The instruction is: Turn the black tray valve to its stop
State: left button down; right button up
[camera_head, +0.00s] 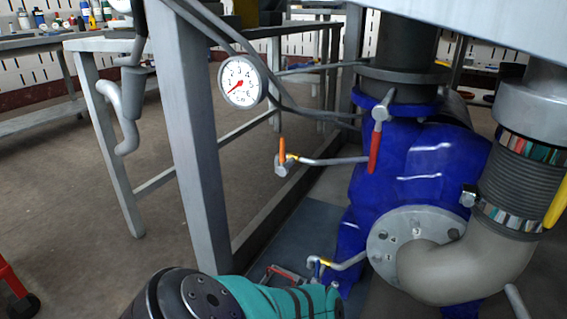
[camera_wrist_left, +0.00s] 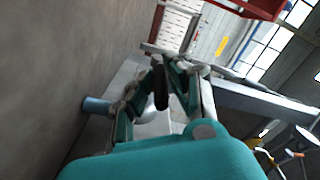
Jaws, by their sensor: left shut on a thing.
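My left gripper (camera_wrist_left: 172,78) shows in the left wrist view with its teal and grey fingers closed in around a dark, narrow handle, which looks like the black tray valve (camera_wrist_left: 161,88). The handle stands between the fingers; its exact angle and its base are hard to make out. In the head view my teal left arm comes in at the bottom edge, beside the foot of the blue pump body. I cannot make out the black handle in the head view; the arm may cover it. My right gripper is in neither view.
The blue pump body (camera_head: 410,165) carries a red-handled valve (camera_head: 375,150). An orange-handled valve (camera_head: 282,150) and a yellow-handled valve (camera_head: 327,263) sit on thin pipes to its left. A pressure gauge (camera_head: 242,81) hangs near a grey frame post (camera_head: 190,140). A grey elbow pipe (camera_head: 465,265) bulges out right.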

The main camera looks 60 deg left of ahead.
pick_arm(q)
jog(key=c, duration=1.3)
grip_release()
jog(key=shift+o, duration=0.2)
jog(key=shift+v, duration=3.7)
